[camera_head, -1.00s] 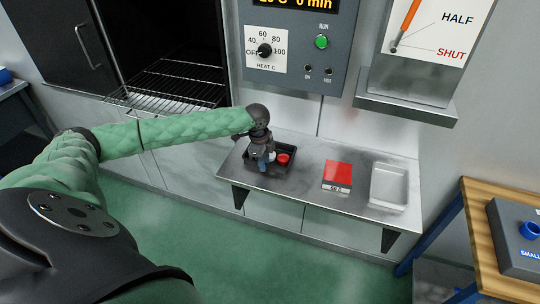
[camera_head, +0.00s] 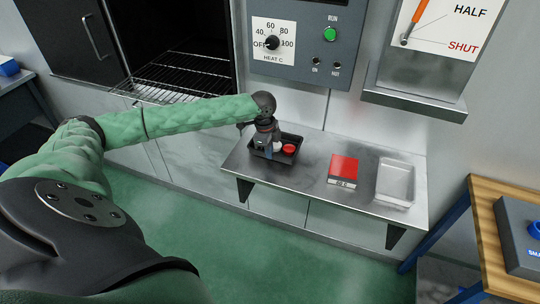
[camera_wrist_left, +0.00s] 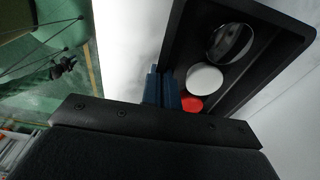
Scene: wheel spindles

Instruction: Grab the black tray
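The black tray (camera_head: 290,157) sits at the left of the steel bench. It holds a red disc (camera_head: 289,149) and a white disc (camera_head: 277,147). In the left wrist view, the tray (camera_wrist_left: 255,88) also holds a dark, shiny round piece (camera_wrist_left: 229,42) in line with the white disc (camera_wrist_left: 204,78) and red disc (camera_wrist_left: 192,104). My left gripper (camera_head: 264,148) points down at the tray's left side. Its blue fingers (camera_wrist_left: 163,88) are close together at the tray's side wall, seemingly pinching it; the wrist housing hides part of the contact. My right gripper is out of view.
A red-topped box (camera_head: 342,168) and an empty pale tray (camera_head: 395,183) stand to the right on the bench (camera_head: 318,172). An open oven with a wire rack (camera_head: 180,80) is behind left. A control panel (camera_head: 300,40) and a steel ledge (camera_head: 415,103) are above.

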